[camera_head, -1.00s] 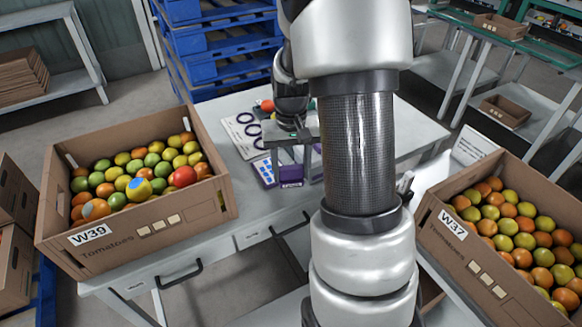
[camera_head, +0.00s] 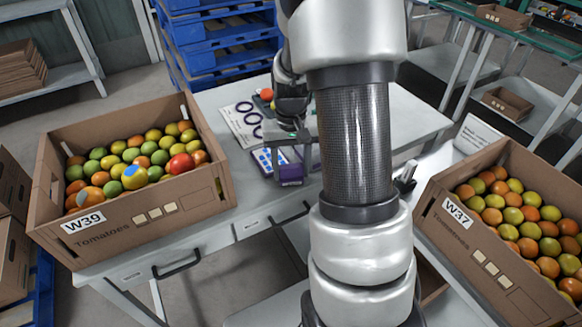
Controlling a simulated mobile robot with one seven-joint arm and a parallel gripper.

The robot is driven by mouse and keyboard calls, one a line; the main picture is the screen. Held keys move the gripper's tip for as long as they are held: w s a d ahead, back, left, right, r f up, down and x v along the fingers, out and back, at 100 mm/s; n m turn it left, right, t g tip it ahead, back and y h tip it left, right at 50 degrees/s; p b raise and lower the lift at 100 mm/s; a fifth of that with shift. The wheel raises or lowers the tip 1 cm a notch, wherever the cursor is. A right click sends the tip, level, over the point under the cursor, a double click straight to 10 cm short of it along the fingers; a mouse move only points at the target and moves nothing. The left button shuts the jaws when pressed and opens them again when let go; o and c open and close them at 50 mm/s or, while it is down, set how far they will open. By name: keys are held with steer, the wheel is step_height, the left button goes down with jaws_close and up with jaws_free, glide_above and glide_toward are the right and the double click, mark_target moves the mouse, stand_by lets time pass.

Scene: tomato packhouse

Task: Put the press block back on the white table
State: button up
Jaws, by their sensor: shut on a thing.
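A purple block with a pale label, seemingly the press block (camera_head: 291,175), is held near the front of the white table (camera_head: 416,118). My gripper (camera_head: 298,155) is above it and shut on it; the fingers are small and partly hidden by my arm. The block overlaps the tabletop in the picture. I cannot tell whether its underside touches the table. A blue-and-white card (camera_head: 264,162) lies just left of the block. A white sheet with dark rings (camera_head: 243,125) lies behind the card.
A cardboard crate of tomatoes marked W39 (camera_head: 150,216) stands on the table's left. Crate W37 (camera_head: 462,238) is at the right. A small red-orange fruit (camera_head: 266,94) lies near the back. Blue pallets (camera_head: 222,52) are stacked behind. My arm hides the table's middle.

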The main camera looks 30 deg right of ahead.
steer(key=shift+f, duration=0.4)
steer(key=o, duration=1)
steer(key=shift+c, duration=0.2)
steer(key=c, duration=0.3)
steer(key=shift+r, duration=0.15)
step_height(320, 180, up, 7)
steer(key=p, duration=0.5)
